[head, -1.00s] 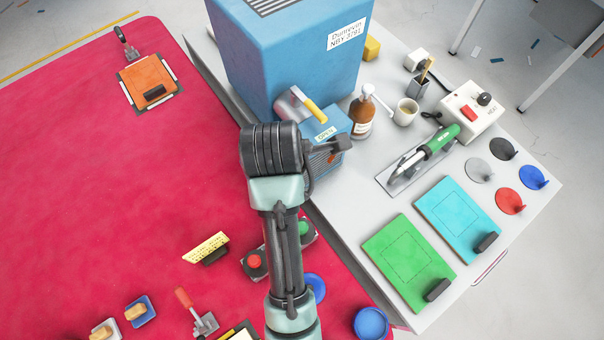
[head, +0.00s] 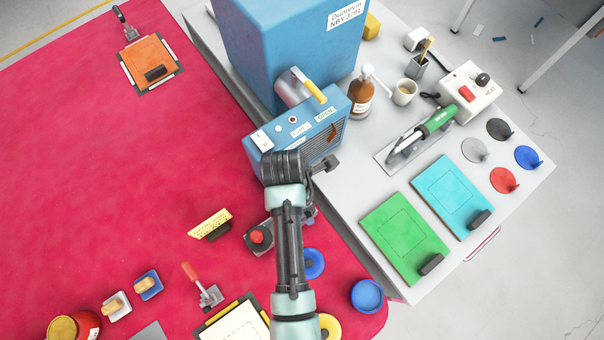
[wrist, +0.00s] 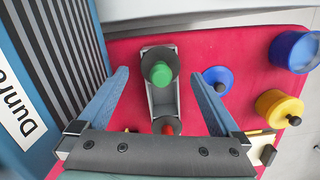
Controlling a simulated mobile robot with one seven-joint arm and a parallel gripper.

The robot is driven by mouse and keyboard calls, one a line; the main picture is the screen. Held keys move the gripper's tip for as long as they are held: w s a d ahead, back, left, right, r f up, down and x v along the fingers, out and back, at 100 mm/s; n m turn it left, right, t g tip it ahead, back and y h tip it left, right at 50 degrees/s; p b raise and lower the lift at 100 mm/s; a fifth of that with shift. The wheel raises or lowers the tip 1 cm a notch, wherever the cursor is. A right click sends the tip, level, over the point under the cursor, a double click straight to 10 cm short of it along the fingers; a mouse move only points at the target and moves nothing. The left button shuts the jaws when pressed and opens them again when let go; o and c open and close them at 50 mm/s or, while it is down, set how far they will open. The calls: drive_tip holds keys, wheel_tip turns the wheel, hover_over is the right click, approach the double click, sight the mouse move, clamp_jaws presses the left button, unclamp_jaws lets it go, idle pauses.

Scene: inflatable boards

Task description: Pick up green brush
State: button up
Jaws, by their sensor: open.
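I cannot make out a clear green brush in either view. Two small blocks with wooden grips, a white one (head: 117,309) and a blue one (head: 148,289), lie on the red mat. A brush (head: 426,50) with a wooden handle stands in a grey cup; its colour is unclear. A green-handled tool (head: 436,122) rests on a metal plate on the grey bench. My gripper (wrist: 163,78) is open and empty in the wrist view, above a control box with a green button (wrist: 160,73) and a red button. In the head view my arm hides its fingers.
The blue machine (head: 290,45) stands close to my arm. A brown bottle (head: 360,98), a white cup (head: 404,92), a green board (head: 404,238) and a cyan board (head: 450,195) are on the bench. The middle of the red mat (head: 100,170) is clear.

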drive_tip(key=shift+d+f, duration=0.15)
drive_tip(key=shift+f, duration=1.55)
drive_tip(key=c, duration=1.4)
wheel_tip(320, 180, up, 10)
drive_tip(key=shift+r, duration=0.1)
drive_tip(key=o, duration=0.9)
drive_tip(key=shift+c, duration=0.2)
drive_tip(key=c, duration=0.5)
